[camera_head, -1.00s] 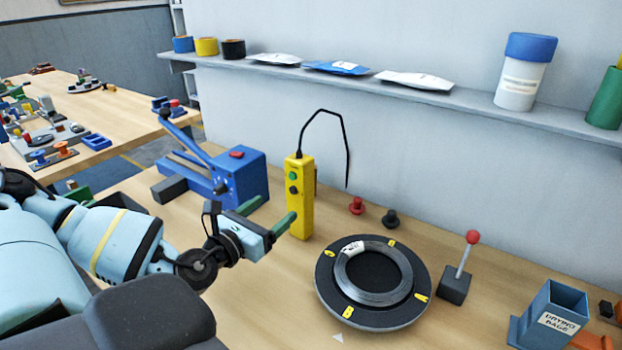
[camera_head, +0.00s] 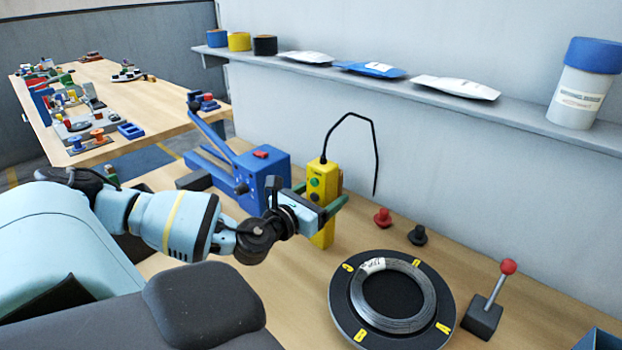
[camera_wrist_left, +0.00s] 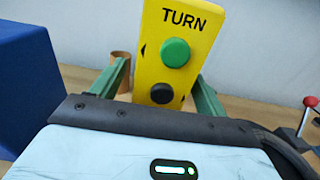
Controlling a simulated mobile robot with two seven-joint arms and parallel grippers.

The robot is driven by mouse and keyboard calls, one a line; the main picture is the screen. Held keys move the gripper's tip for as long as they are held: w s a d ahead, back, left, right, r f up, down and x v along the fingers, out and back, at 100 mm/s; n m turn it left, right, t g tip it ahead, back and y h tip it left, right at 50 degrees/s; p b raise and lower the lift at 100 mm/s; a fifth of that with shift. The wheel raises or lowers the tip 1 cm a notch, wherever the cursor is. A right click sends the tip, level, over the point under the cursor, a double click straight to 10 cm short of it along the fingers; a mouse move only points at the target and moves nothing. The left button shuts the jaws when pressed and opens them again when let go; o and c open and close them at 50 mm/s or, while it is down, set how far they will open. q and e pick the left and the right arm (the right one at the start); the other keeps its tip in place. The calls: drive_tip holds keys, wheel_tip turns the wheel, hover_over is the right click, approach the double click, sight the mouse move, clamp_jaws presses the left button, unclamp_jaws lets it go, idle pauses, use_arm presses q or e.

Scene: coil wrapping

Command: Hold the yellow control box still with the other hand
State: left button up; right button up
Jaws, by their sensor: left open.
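The yellow control box (camera_head: 322,185) stands upright on the bench, with a black cable looping from its top. In the left wrist view the box (camera_wrist_left: 172,70) shows the word TURN, a green button and a black button. My left gripper (camera_head: 322,203) is open, its green fingers on either side of the box. In the left wrist view one finger is left of the box and one right; contact cannot be told. The coil (camera_head: 427,305) lies on a round black turntable (camera_head: 345,312) with yellow marks. My right gripper is not in view.
A blue tool (camera_head: 262,178) with a long lever stands close left of the box. Red (camera_head: 382,217) and black (camera_head: 417,235) knobs and a red-topped lever (camera_head: 490,300) are to the right. A shelf (camera_head: 480,100) runs along the wall behind.

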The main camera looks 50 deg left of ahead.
use_arm(q)
drive_tip(key=shift+w, duration=0.75)
drive_tip(key=shift+w+a, duration=0.1)
drive_tip(key=shift+w, duration=0.15)
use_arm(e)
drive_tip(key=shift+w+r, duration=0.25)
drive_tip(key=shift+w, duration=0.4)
use_arm(q)
drive_tip(key=c, duration=1.3)
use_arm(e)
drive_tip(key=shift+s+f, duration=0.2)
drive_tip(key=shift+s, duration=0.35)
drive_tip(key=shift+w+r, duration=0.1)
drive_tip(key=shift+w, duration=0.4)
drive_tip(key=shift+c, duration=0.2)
